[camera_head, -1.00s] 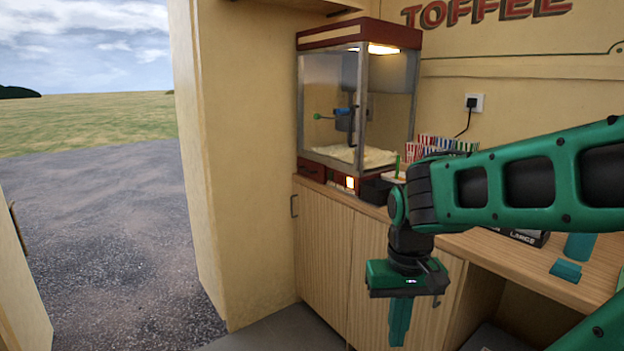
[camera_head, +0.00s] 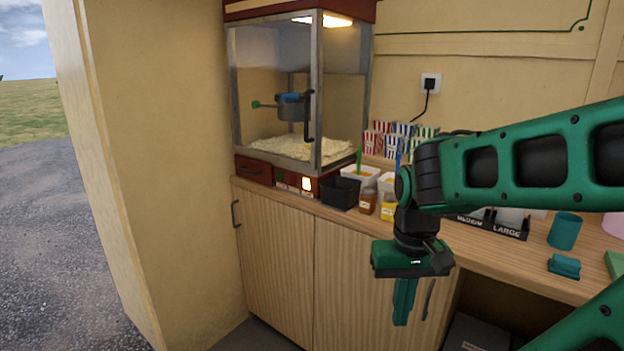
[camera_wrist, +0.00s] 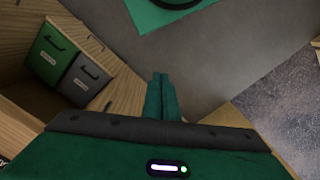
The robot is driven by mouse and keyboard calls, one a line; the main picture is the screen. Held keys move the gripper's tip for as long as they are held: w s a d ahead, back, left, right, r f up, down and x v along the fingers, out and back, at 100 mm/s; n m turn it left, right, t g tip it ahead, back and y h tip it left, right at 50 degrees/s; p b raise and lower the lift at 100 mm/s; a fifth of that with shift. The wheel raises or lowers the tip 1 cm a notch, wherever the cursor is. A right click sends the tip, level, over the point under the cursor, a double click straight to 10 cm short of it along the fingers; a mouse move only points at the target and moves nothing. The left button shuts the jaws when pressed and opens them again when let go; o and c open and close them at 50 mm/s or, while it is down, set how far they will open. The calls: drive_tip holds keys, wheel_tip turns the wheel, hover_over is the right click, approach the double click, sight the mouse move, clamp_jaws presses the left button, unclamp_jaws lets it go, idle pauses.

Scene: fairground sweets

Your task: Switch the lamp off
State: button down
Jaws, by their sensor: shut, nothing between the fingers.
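The lamp (camera_head: 325,19) glows inside the top of the glass popcorn machine (camera_head: 318,90), which stands on the counter at the left. A row of small switches (camera_head: 292,182) sits on the machine's red base, and one of them (camera_head: 306,184) is lit bright. I cannot read the labels. My gripper (camera_head: 403,318) is shut and empty, pointing down in front of the cupboard doors, below the counter top and to the right of the machine. Its closed fingers also show in the wrist view (camera_wrist: 161,98), above the floor.
A teal cup (camera_head: 564,231) is further right. The wall end (camera_head: 150,150) bounds the left. The wrist view shows a green bin (camera_wrist: 50,53) and grey bin (camera_wrist: 84,78).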

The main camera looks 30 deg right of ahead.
sight(306, 184)
drive_tip(key=w+d+r+n+t+h, duration=0.1)
drive_tip(key=w+d+r, duration=0.2)
drive_tip(key=w, duration=0.4)
drive_tip(key=w+d+r+n+t+h, duration=0.1)
drive_tip(key=w+d+r, duration=0.15)
drive_tip(key=w, duration=0.35)
drive_tip(key=w+r+n+t+h, duration=0.1)
drive_tip(key=w+r+n+t, duration=0.1)
drive_tip(key=w, duration=1.7)
drive_tip(key=w+r+n+t+h, duration=0.1)
drive_tip(key=w+r+n, duration=0.3)
drive_tip(key=w, duration=1.5)
drive_tip(key=shift+d+r+n+t, duration=0.2)
drive_tip(key=shift+n+t, duration=0.3)
drive_tip(key=shift+t, duration=0.4)
drive_tip(key=shift+w, duration=0.1)
drive_tip(key=shift+w+d+f, duration=3.35)
drive_tip(key=shift+d+f, duration=0.1)
drive_tip(key=shift+f, duration=0.15)
